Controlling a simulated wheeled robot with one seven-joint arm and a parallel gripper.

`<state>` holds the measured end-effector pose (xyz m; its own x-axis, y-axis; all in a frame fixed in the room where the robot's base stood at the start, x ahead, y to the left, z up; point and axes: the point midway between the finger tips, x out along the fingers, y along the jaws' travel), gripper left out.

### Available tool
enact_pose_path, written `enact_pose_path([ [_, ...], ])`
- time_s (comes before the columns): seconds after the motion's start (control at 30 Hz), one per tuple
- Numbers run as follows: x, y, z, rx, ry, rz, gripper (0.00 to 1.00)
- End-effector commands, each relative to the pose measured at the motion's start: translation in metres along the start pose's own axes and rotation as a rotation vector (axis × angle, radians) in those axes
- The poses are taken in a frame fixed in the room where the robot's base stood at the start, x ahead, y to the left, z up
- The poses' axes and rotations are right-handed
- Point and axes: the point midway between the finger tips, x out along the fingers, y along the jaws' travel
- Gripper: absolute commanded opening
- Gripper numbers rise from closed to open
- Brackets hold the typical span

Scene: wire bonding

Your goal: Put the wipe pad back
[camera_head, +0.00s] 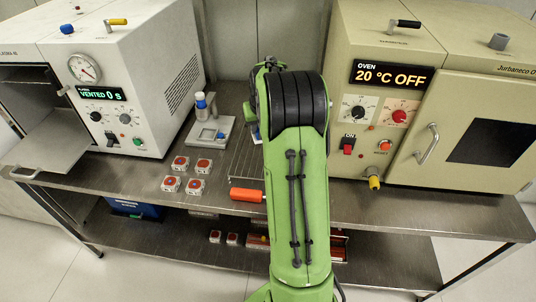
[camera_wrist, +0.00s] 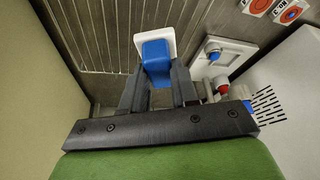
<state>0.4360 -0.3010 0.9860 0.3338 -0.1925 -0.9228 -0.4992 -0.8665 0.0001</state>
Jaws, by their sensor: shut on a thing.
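The wipe pad has a blue grip and a white base, and in the wrist view (camera_wrist: 156,50) it sits between the fingers of my gripper (camera_wrist: 158,82). My gripper is shut on the blue part, with the white base beyond the fingertips. In the head view my green arm hides the gripper, and only a small blue and white bit (camera_head: 257,136) shows at the arm's left edge. A light grey holder (camera_head: 199,139) with a blue-capped bottle (camera_head: 202,104) stands left of my arm. It seems to show at the right in the wrist view (camera_wrist: 240,52).
A wire rack with an orange handle (camera_head: 247,195) lies on the steel bench. Several red-topped boxes (camera_head: 195,186) sit left of it. A white vacuum unit (camera_head: 130,75) stands left with its door open; a beige oven (camera_head: 385,110) stands right.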

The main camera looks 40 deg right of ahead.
Motion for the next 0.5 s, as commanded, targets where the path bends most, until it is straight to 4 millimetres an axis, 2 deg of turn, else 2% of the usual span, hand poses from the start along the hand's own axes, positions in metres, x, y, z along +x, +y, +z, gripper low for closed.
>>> enact_pose_path([
  [0.03, 0.014, 0.0, 0.007, 0.0, -0.007, -0.002, 0.05],
  [0.1, 0.029, -0.001, 0.013, -0.001, -0.007, -0.002, 0.05],
  [0.4, 0.082, -0.001, 0.035, -0.001, -0.006, -0.001, 0.05],
  [0.5, 0.088, -0.001, 0.037, -0.001, -0.002, -0.001, 0.05],
])
